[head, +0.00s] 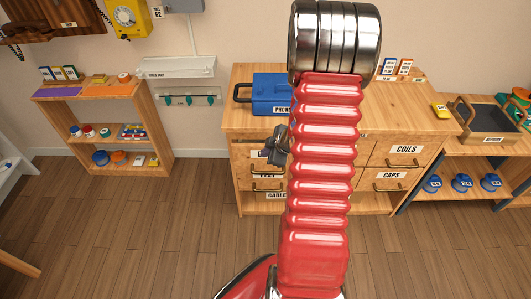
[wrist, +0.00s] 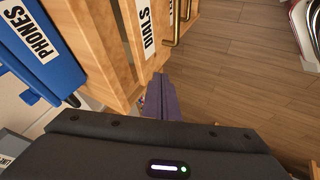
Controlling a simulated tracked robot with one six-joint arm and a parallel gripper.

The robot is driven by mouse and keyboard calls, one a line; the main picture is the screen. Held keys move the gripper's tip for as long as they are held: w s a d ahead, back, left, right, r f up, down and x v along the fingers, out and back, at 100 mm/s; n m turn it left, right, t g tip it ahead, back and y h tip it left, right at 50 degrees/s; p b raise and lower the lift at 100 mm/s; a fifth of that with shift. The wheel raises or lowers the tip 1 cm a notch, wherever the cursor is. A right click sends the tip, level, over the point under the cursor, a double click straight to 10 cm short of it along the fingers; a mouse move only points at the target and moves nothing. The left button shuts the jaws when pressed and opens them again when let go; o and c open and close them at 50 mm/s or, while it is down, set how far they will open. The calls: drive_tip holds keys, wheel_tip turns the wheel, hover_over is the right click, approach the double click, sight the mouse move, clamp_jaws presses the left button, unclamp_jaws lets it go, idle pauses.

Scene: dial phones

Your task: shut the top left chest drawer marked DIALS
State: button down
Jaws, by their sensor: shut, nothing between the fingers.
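The wooden chest (head: 335,125) stands in the middle of the head view. Its DIALS drawer front (wrist: 139,62) shows in the wrist view with its white label and a brass handle (wrist: 180,22). A dark gap runs between this front and the chest body, so it looks slightly out; how far I cannot tell. In the head view, my arm hides much of this drawer. My gripper (head: 277,150) is in front of the chest's upper left. In the wrist view its fingers (wrist: 160,82) are shut and empty, close to the drawer front's edge; contact is unclear.
A blue PHONES box (head: 270,92) sits on the chest's top left. Other drawers, such as COILS (head: 404,149) and CAPS (head: 391,175), look shut. A low shelf (head: 105,125) stands left and a bench with a tray (head: 485,122) right. The floor in front (head: 150,230) is clear.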

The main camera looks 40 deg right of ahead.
drive_tip(key=c, duration=2.5)
unclamp_jaws()
